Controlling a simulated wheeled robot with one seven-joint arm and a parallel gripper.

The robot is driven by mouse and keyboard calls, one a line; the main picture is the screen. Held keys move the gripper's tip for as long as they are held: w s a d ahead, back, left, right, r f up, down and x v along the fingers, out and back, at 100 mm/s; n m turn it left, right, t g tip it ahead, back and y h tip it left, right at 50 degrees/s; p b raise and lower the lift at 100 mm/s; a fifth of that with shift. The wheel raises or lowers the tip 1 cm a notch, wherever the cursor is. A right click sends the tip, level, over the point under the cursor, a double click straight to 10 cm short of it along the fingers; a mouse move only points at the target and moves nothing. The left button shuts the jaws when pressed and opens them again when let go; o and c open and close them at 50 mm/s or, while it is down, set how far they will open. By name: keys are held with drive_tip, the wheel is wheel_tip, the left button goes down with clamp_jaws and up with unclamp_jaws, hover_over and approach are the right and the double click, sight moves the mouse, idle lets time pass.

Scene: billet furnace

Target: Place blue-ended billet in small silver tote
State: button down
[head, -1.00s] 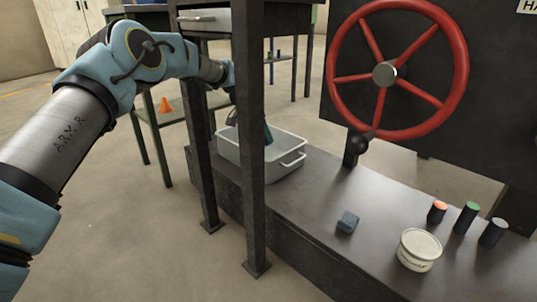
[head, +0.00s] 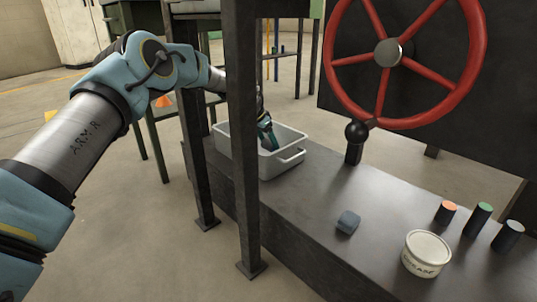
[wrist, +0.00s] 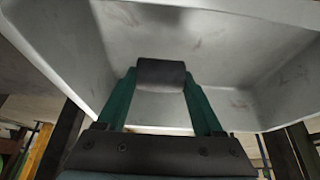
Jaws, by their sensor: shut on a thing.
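A light grey tote (head: 283,168) stands at the far left end of the dark bench, partly behind a dark post. My gripper (head: 268,138) reaches into the tote's opening from above. In the wrist view, my gripper's green fingers (wrist: 160,88) are shut on a dark billet (wrist: 160,72). The tote's pale inner walls (wrist: 225,50) surround the billet there. The billet's end colour is hidden, and I cannot tell whether it touches the tote.
An orange-ended billet (head: 446,212), a green-ended billet (head: 478,220) and a grey-ended billet (head: 508,236) stand at the bench's right. A white tub (head: 426,254) and a small blue-grey block (head: 348,222) are nearer. A dark post (head: 243,150) stands close by my arm.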

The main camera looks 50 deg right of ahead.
sight(266, 145)
wheel_tip(266, 145, down, 3)
drive_tip(key=shift+f+b, duration=0.1)
drive_tip(key=shift+b, duration=0.5)
drive_tip(key=shift+c, duration=0.2)
unclamp_jaws()
drive_tip(key=p+v, duration=0.5)
drive_tip(key=v, duration=0.7)
drive_tip(key=shift+p, duration=0.35)
